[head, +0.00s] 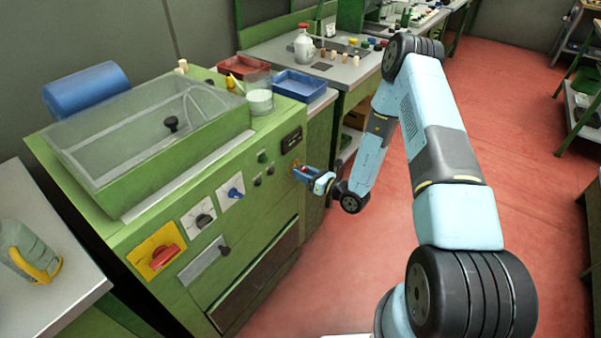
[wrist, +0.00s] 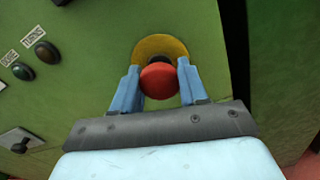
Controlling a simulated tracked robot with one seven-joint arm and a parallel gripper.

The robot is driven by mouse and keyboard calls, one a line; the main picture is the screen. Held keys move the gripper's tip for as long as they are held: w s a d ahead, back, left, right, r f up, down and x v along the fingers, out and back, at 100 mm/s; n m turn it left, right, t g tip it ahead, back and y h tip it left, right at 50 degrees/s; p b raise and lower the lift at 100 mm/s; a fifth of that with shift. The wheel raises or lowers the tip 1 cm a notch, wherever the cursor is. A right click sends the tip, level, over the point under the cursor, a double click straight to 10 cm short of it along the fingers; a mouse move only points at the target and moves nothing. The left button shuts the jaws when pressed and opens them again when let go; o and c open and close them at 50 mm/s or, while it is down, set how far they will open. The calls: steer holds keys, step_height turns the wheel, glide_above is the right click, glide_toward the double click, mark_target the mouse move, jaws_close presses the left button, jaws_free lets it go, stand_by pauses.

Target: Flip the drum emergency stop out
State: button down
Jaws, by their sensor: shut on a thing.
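The drum emergency stop is a red mushroom button (wrist: 159,81) on a round yellow plate (wrist: 161,44), on the green front of the machine. My gripper (wrist: 157,72) has its two blue fingers on either side of the red head and is shut on it. In the head view my gripper (head: 310,175) is at the right end of the machine's front panel, and its fingers cover most of the button. Part of the black stem shows behind the head in the wrist view.
The green machine (head: 205,165) carries a clear-lidded drum box. Its panel has a red rotary switch (head: 165,256) on a yellow plate, a blue knob (head: 235,193) and small push buttons. A blue tray (head: 300,84) stands behind. Red floor at right is mostly clear.

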steer(key=shift+d, duration=0.35)
steer(key=c, duration=0.8)
jaws_free()
steer(key=shift+c, duration=0.2)
steer(key=shift+o, duration=1.3)
steer(key=shift+a, duration=0.15)
steer(key=shift+s, duration=0.1)
steer(key=v, duration=1.3)
steer(key=shift+s+d, duration=0.2)
steer(key=shift+d, duration=0.1)
